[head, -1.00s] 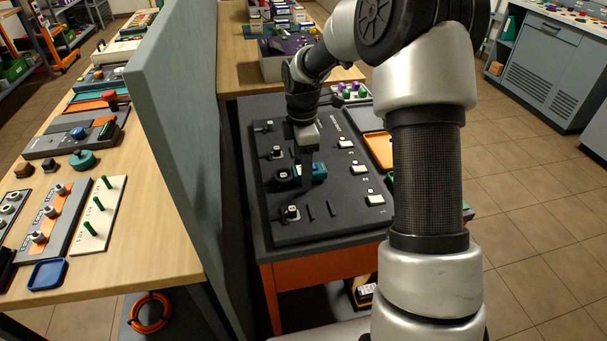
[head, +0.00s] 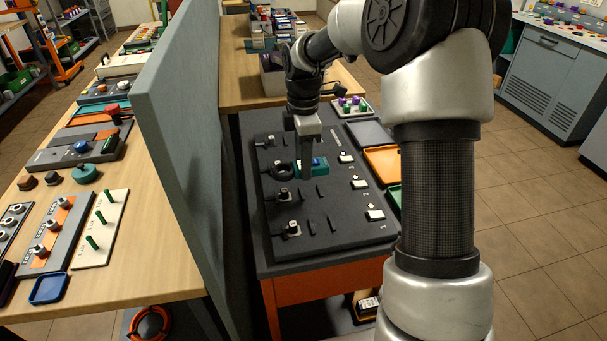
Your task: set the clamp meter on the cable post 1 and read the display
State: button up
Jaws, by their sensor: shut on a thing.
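The clamp meter has a teal body (head: 318,167) and a dark ring-shaped jaw pointing left. My gripper (head: 307,172) points down and is shut on the meter, its fingers hiding part of the body. Cable posts with pale tops stand in a row along the left of the dark board (head: 333,241). The meter's jaw lies at the second post from the far end (head: 278,165); I cannot tell whether it is around this post or above it. The far post (head: 270,140) and the two nearer posts (head: 284,193) stand clear. The display and the post numbers are not readable.
A grey partition (head: 180,150) stands close left of the board. Small pale-topped blocks (head: 359,184) line the board's right side. An orange tray (head: 383,165) and a grey tray (head: 368,133) lie right of it. A bin (head: 272,78) stands behind.

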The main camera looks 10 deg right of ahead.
jog(key=r+p, duration=0.1)
jog(key=s+r+p, duration=0.1)
jog(key=r, duration=0.1)
jog(key=shift+r, duration=0.1)
jog(key=s+f+p, duration=0.3)
jog(key=s+p, duration=0.6)
jog(key=s, duration=0.1)
jog(key=f+b, duration=0.1)
jog(key=f, duration=0.1)
jog(key=f+b, duration=0.4)
jog(key=shift+s, duration=0.25)
jog(key=shift+f, duration=0.55)
dwell(1.1)
jog(key=o, duration=1)
jog(key=shift+o, duration=0.2)
jog(key=shift+r, duration=0.1)
notch_tip(320, 180, up, 11)
jog(key=p, duration=0.9)
